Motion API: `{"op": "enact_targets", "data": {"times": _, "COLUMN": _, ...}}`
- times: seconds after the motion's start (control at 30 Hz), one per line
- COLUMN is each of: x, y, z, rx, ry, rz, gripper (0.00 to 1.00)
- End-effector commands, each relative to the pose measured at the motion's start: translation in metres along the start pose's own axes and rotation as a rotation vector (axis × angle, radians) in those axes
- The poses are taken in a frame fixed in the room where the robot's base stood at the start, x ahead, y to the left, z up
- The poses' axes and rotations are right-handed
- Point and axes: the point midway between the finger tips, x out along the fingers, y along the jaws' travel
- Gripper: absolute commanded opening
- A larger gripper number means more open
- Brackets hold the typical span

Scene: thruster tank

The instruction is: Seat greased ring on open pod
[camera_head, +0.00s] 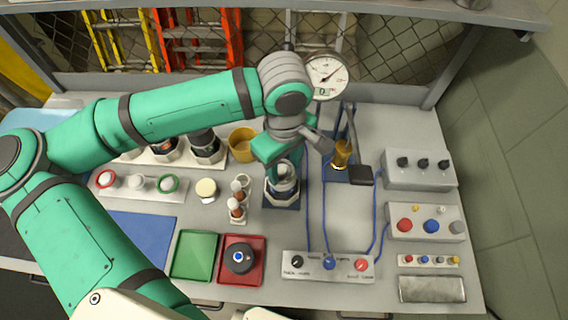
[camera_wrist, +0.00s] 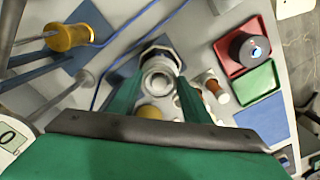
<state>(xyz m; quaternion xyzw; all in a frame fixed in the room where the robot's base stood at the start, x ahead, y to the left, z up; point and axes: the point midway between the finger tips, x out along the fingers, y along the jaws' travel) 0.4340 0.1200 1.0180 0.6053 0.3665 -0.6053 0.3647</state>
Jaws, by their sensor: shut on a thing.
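The open pod (camera_head: 282,194) stands on a small blue mat in the head view, directly under my gripper (camera_head: 283,166). In the wrist view my green fingers (camera_wrist: 157,95) are shut on a pale ring (camera_wrist: 157,80) at the pod's mouth. I cannot tell whether the ring touches the pod or is held just above it. Any grease on it cannot be made out. A white rack (camera_head: 151,190) to the left carries a red ring (camera_head: 107,180) and a green ring (camera_head: 169,184), with a pale post between them. My gripper hides part of the pod.
A yellow cup (camera_head: 242,144) and a small bottle rack (camera_head: 238,208) stand left of the pod. A yellow-handled tool (camera_head: 342,154) and a gauge (camera_head: 326,76) are right and behind. Green (camera_head: 195,256) and red (camera_head: 257,271) trays and a control box (camera_head: 328,266) lie in front.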

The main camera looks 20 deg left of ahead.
Motion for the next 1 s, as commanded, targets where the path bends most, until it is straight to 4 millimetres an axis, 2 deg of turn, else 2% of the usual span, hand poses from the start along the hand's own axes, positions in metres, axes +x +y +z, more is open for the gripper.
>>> {"op": "enact_targets", "data": {"times": 1.0, "x": 0.0107, "y": 0.0, "z": 0.0001, "rx": 0.0, "ry": -0.001, "rz": 0.0, "gripper": 0.23}}
